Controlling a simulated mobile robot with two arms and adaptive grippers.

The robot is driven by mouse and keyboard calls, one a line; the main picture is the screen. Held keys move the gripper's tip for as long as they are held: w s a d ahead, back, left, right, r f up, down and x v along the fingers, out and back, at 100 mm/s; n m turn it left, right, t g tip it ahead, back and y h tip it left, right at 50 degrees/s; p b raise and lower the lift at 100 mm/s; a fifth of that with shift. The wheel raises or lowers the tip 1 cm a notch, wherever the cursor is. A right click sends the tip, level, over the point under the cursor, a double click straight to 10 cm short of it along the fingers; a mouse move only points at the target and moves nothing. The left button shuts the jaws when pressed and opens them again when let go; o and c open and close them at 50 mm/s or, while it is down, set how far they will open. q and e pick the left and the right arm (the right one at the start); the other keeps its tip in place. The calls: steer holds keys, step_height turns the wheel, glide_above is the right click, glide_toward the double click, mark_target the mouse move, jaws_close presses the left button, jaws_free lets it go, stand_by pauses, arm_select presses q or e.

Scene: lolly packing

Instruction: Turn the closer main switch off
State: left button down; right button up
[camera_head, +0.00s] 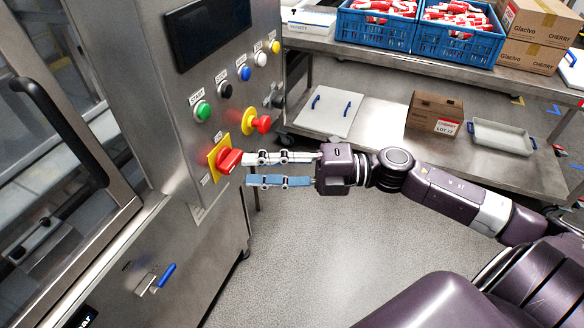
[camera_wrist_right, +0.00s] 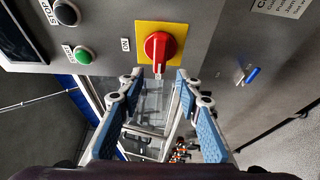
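The closer main switch (camera_head: 229,160) is a red rotary knob on a yellow plate (camera_head: 212,160), on the steel cabinet's front. In the right wrist view the red knob (camera_wrist_right: 158,47) has its grip bar upright in the picture, with an "ON" label left of the yellow plate (camera_wrist_right: 143,29). My right gripper (camera_head: 249,170) is open and empty, its fingers reaching toward the knob from the right. In the right wrist view the fingertips (camera_wrist_right: 159,77) sit apart on either side of the knob's line, just short of it. Contact cannot be told. My left gripper is out of view.
A red knob on yellow (camera_head: 262,124) sits farther along the panel, below green, black, blue, white and yellow buttons. A blue-handled latch (camera_head: 168,274) is lower on the cabinet. A steel table (camera_head: 330,50) with blue crates stands behind. Floor below the gripper is clear.

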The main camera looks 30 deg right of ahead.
steer(key=v, duration=0.7)
stand_by(0.5)
